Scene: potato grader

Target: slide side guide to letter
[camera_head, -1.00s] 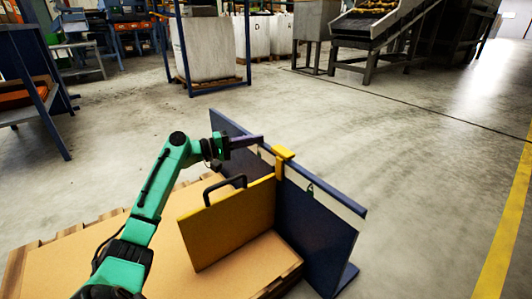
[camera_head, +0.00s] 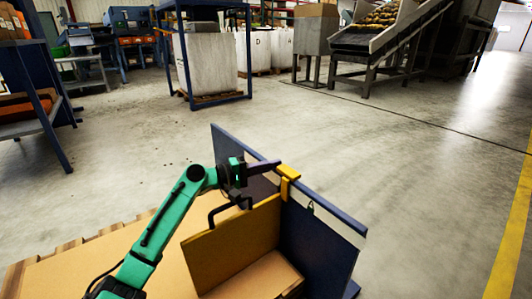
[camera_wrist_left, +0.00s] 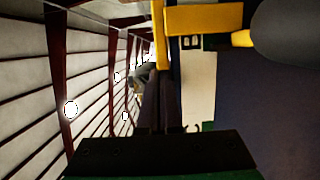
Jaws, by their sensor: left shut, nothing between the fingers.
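The side guide is a yellow panel (camera_head: 235,245) with a black handle. Its yellow clip (camera_head: 288,172) sits over the top edge of a blue upright board (camera_head: 315,240). A pale strip (camera_head: 340,222) runs along the board's top. In the left wrist view the strip (camera_wrist_left: 198,95) carries a dark letter like B near the yellow clip (camera_wrist_left: 205,20). My left gripper (camera_head: 276,164) is shut and empty, its fingertips beside the clip on its left side. Whether they touch it I cannot tell. My right gripper is out of view.
A flat cardboard-coloured surface (camera_head: 90,275) lies under the panel and my left arm. A blue rack (camera_head: 35,90) stands at the left. White sacks (camera_head: 207,60) and a conveyor (camera_head: 385,30) stand far behind. The floor right of the board is clear.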

